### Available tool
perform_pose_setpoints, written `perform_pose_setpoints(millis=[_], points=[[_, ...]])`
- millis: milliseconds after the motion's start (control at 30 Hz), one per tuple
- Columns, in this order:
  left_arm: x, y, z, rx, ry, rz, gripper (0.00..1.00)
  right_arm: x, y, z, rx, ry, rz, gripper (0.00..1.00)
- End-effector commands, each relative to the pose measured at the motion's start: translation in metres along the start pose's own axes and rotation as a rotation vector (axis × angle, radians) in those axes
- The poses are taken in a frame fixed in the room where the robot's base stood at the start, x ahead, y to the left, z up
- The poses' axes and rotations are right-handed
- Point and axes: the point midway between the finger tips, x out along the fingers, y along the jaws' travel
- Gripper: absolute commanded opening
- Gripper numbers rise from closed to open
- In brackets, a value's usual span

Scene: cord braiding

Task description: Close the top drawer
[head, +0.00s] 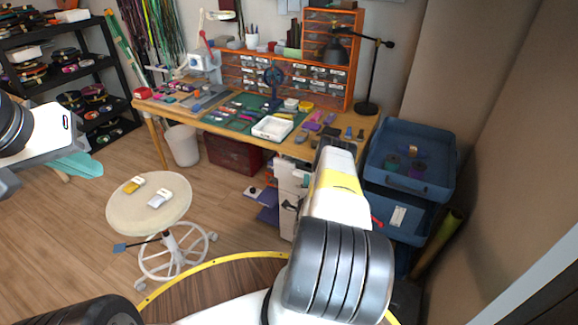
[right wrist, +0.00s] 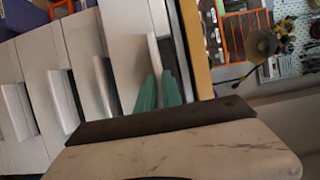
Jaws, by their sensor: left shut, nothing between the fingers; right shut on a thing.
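The white drawer unit (head: 288,180) stands under the right end of the workbench, partly hidden by my right arm. In the right wrist view its drawer fronts (right wrist: 85,42) appear sideways, with pale bar handles. The top drawer (right wrist: 165,20) is the one nearest the wooden tabletop edge. My right gripper (right wrist: 158,92), with green fingers, is shut on the top drawer's handle (right wrist: 154,52). How far that drawer stands out is hard to tell. My left gripper (head: 85,165), with teal fingers, is shut and empty at the far left, away from the drawers.
The workbench (head: 222,130) holds a white tray (head: 272,128) and many small items. Blue bins (head: 412,160) stand close to the right of my right arm. A round stool (head: 150,205) with two small packets is front left. Open floor lies around the stool.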

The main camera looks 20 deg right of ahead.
Motion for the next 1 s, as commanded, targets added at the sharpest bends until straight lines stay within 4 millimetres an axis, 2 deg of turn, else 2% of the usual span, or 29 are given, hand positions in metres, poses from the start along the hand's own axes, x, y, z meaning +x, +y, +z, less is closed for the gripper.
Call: perform_pose_setpoints(millis=[233, 533, 833, 900, 967, 1000], points=[[0.0, 0.0, 0.0, 0.0, 0.0, 0.0, 0.0, 0.0, 0.0, -0.001, 0.0, 0.001, 0.0, 0.0], [0.0, 0.0, 0.0, 0.0, 0.0, 0.0, 0.0, 0.037, 0.001, -0.016, 0.001, 0.002, 0.0, 0.0], [0.0, 0.0, 0.0, 0.0, 0.0, 0.0, 0.0, 0.042, 0.0, -0.018, 0.0, 0.002, 0.001, 0.0], [0.0, 0.0, 0.0, 0.0, 0.0, 0.0, 0.0, 0.042, 0.0, -0.018, 0.0, 0.003, 0.001, 0.2], [0.0, 0.0, 0.0, 0.0, 0.0, 0.0, 0.0, 0.042, 0.0, -0.018, 0.0, 0.002, 0.001, 0.31], [0.0, 0.0, 0.0, 0.0, 0.0, 0.0, 0.0, 0.042, 0.0, -0.018, 0.0, 0.002, 0.001, 0.32]])
